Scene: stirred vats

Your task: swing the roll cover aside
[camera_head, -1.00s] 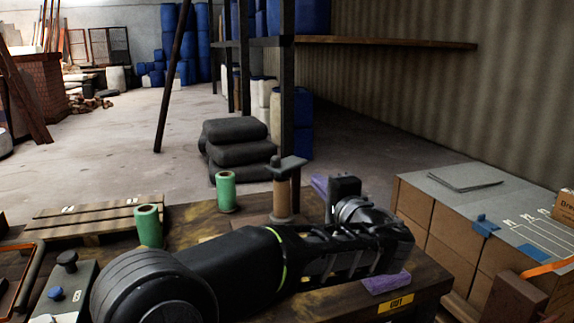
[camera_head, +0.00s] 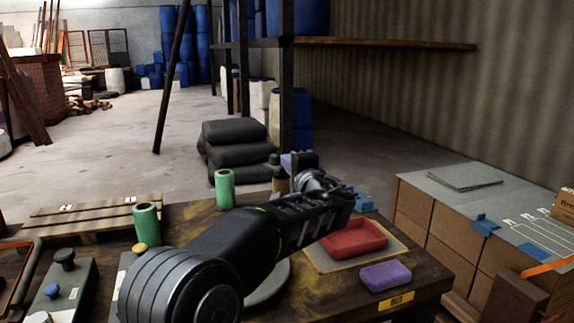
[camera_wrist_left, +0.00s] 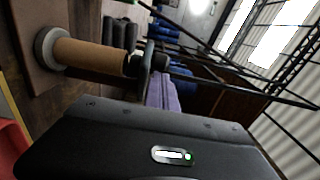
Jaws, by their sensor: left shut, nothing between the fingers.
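A tan roll (camera_head: 280,183) stands upright at the far edge of the dark worktable, partly hidden by my arm. The wrist view, turned on its side, shows the roll (camera_wrist_left: 90,57) on a grey round base. A dark flat cover (camera_wrist_left: 146,65) sits across its top end, with a small dark knob beyond it. In the head view the cover (camera_head: 274,165) is small and partly hidden. My left gripper (camera_head: 303,161) is shut and empty, close beside the roll on its right; contact cannot be told. Its dark body fills the lower wrist view. My right gripper is out of view.
A red tray (camera_head: 354,238) on a yellowish mat and a purple block (camera_head: 386,276) lie right of my arm. Two green rolls (camera_head: 225,190) stand left. Cardboard boxes (camera_head: 428,218) flank the right; dark sacks (camera_head: 236,147) lie behind.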

